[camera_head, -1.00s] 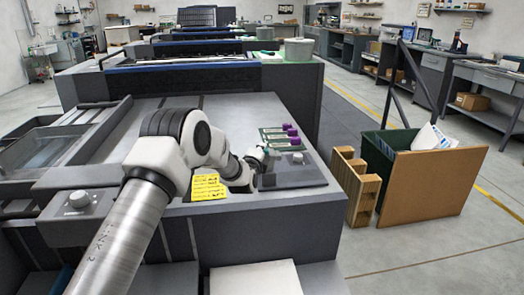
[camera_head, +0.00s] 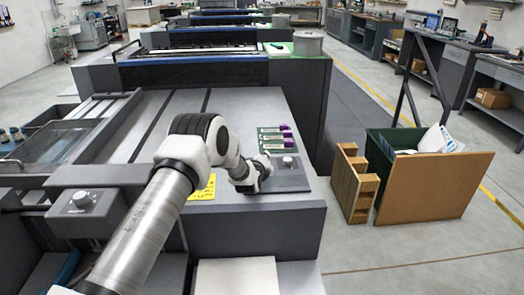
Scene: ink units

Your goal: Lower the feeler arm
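My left arm reaches in from the lower left over the grey machine top. Its gripper (camera_head: 266,164) is at the left edge of a dark plate (camera_head: 292,181) with a round grey knob (camera_head: 288,161). The fingers are small and mostly hidden by the wrist, so I cannot tell whether they are open or touching anything. Several green-based pieces with purple ends (camera_head: 286,135) lie just behind the plate. I cannot pick out the feeler arm with certainty. My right gripper is not in view.
A yellow note (camera_head: 203,190) lies partly behind my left arm. A grey box with a knob (camera_head: 82,198) stands at the left. Wooden pallet-like frame (camera_head: 355,185) and a bin with a brown board (camera_head: 432,187) stand on the floor at right.

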